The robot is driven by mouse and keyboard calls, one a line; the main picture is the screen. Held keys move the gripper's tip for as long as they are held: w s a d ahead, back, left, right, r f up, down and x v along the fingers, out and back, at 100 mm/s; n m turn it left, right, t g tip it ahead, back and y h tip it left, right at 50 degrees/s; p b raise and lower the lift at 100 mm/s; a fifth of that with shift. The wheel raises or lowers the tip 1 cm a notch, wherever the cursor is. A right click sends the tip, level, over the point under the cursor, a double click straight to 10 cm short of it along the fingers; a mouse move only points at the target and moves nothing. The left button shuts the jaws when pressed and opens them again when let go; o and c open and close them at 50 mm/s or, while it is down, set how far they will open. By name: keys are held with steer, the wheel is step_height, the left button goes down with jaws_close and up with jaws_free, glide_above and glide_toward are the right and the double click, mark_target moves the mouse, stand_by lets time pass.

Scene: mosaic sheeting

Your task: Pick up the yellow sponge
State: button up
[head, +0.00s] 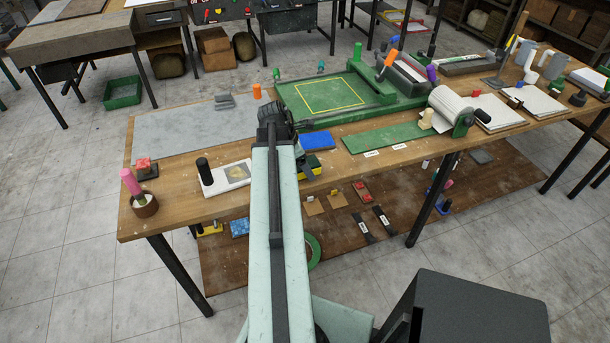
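A yellow block with a dark top (311,170), likely the yellow sponge, lies near the front edge of the wooden table, just right of my arm. My arm reaches up over the table edge and hides part of it. The dark end of my arm bends down behind the arm link, and my gripper (302,152) is a small dark shape close to the block. Its fingers cannot be made out, nor whether they touch the block. Another small yellow item (210,229) lies on the lower shelf at the left.
A blue pad (318,141) lies just behind the block. A white board with a black handle (222,180) is left of my arm. A grey sheet (195,125) covers the left tabletop.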

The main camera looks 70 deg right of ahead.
steer(key=shift+f, duration=0.25)
stand_by(0.4)
steer(key=c, duration=1.5)
